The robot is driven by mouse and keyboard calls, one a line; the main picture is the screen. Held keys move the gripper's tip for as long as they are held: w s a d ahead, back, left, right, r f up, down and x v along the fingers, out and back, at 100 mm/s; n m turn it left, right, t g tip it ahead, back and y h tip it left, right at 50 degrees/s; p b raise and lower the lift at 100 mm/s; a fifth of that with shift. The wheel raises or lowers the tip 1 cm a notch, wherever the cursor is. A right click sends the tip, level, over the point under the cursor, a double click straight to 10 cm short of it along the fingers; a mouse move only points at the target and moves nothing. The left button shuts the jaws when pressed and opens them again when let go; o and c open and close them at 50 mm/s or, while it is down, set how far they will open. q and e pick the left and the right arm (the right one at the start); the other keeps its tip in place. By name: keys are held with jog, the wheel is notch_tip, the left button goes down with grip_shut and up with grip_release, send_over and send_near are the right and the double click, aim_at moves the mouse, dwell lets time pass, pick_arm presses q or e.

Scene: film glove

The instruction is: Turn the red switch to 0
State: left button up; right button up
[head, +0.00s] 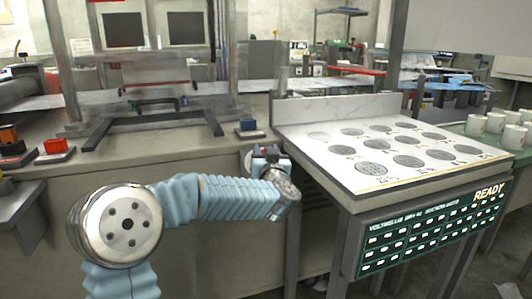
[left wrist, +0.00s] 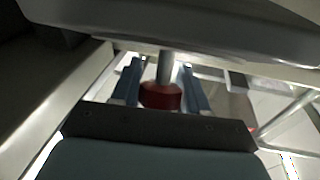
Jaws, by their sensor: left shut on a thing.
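My left gripper (head: 266,155) is at the near edge of the bench, just left of the slanted panel table. In the left wrist view, its two blue fingers (left wrist: 161,88) stand either side of a round dark-red knob, the red switch (left wrist: 161,96), and are shut on it. A grey stem (left wrist: 166,66) runs from the knob toward the surface above it. In the head view the knob is hidden by the gripper and wrist. No 0 mark or pointer can be read. My right gripper is not in view.
The slanted white panel table (head: 310,152) with grey discs stands right of the gripper, above a green display panel (head: 420,232) reading READY. A small blue block (head: 248,125) and a red block (head: 56,145) sit on the bench. White cups (head: 495,122) stand at far right.

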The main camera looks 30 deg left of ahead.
pick_arm(q)
jog(key=o, duration=1)
jog(key=shift+c, duration=0.2)
jog(key=shift+d, duration=0.1)
jog(key=b+v, duration=0.1)
jog(key=v, duration=1.2)
jog(key=shift+s+d, duration=0.25)
jog(key=shift+f, duration=0.15)
